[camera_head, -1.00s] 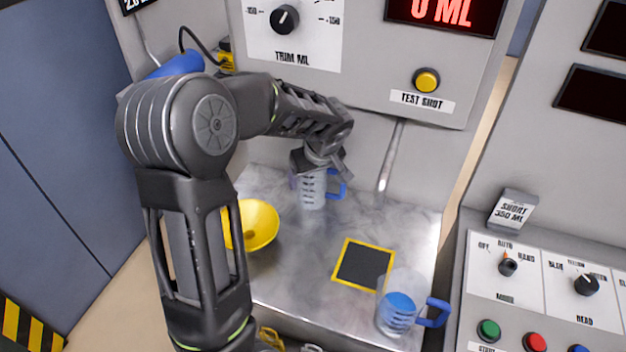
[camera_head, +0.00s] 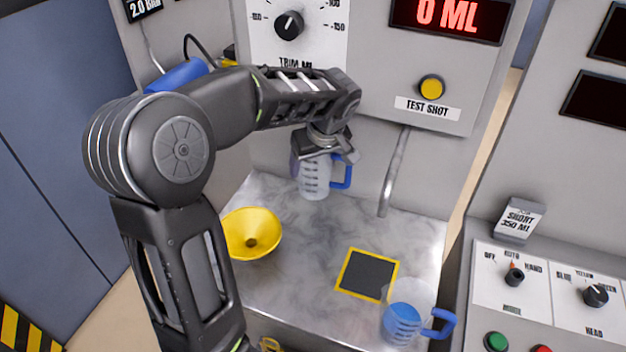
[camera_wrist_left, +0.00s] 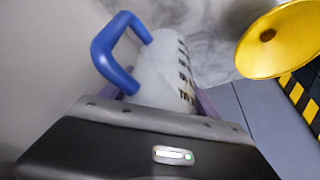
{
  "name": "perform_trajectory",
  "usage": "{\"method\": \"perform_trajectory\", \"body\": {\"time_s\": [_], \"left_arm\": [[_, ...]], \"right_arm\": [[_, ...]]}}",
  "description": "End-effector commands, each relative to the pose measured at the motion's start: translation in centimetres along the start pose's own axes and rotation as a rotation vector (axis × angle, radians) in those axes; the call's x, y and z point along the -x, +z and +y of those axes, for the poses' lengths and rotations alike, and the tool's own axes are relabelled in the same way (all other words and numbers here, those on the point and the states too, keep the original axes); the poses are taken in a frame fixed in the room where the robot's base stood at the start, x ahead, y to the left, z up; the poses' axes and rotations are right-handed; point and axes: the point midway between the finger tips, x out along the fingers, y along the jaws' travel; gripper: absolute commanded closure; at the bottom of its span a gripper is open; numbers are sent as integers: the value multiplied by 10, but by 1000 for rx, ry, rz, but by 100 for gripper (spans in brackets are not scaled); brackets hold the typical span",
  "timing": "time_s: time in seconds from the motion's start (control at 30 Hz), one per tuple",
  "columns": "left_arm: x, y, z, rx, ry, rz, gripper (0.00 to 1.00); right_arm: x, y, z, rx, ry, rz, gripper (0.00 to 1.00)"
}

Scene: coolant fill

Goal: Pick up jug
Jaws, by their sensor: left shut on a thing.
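A clear measuring jug (camera_head: 314,178) with dark marks and a blue handle hangs upright below my left gripper (camera_head: 318,158) in the head view. The gripper is shut on it, and the jug appears to be held above the metal bench. In the left wrist view the jug (camera_wrist_left: 165,75) stands out from between the jaws, its blue handle on the left. A second jug (camera_head: 402,313) with a blue handle and blue liquid inside stands at the front right of the bench, apart from the gripper. My right gripper is not in view.
A yellow funnel (camera_head: 252,233) sits on the bench (camera_head: 310,255) at the left. A dark square pad (camera_head: 367,273) with a yellow border lies beside the second jug. A thin metal spout (camera_head: 394,175) hangs down right of the held jug. A control panel (camera_head: 545,275) stands at the right.

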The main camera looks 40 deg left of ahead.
Motion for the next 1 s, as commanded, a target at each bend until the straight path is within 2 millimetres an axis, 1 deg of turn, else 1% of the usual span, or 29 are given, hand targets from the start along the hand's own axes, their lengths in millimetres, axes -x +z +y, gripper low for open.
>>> {"method": "perform_trajectory", "body": {"time_s": [0.03, 0.23, 0.3, 0.37, 0.47, 0.6, 0.8, 1.0], "left_arm": [[10, -5, 1, 2, 4, 4, 71], [46, -19, 1, 2, 4, 2, 71], [45, -6, -12, 0, 3, 0, 71], [48, 3, -21, 0, 3, 0, 71], [54, 18, -38, 0, 4, 1, 71], [64, 44, -67, 2, 3, 3, 71], [79, 78, -104, 2, 3, 3, 71], [90, 100, -128, 2, 1, 1, 71]], "right_arm": [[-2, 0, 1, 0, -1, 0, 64], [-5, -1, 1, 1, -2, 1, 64], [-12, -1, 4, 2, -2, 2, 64], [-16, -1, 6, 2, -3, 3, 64], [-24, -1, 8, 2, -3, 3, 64], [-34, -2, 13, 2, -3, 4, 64], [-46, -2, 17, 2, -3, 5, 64], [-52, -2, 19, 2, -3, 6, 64]]}}
